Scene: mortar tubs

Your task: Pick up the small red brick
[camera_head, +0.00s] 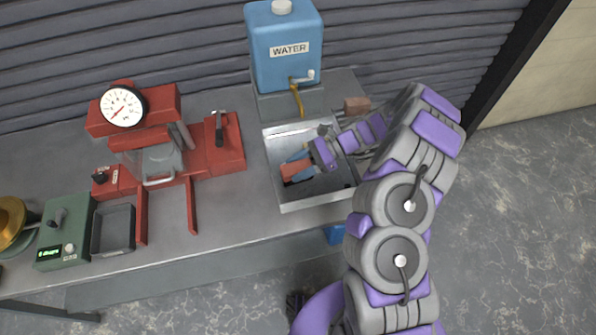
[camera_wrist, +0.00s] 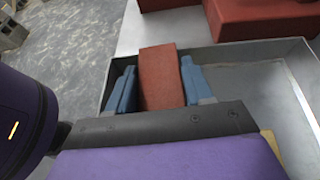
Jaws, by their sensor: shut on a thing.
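The small red brick (camera_head: 296,170) is between the blue fingers of my gripper (camera_head: 294,165), over the left part of the grey metal tub (camera_head: 318,202). In the wrist view the brick (camera_wrist: 162,77) stands out between the two blue fingertips (camera_wrist: 158,88), which press on its left and right sides. The tub wall (camera_wrist: 256,51) shows just behind and to the right of it. I cannot tell whether the brick touches the tub floor. Another reddish brick-like block (camera_head: 357,105) sits beyond the tub at the right, partly by my arm.
A blue water tank (camera_head: 284,60) with a tap stands behind the tub. A red press with a dial gauge (camera_head: 123,107) stands to the left. A small grey tray (camera_head: 113,230) and a green scale (camera_head: 66,237) are farther left. The bench between press and tub is clear.

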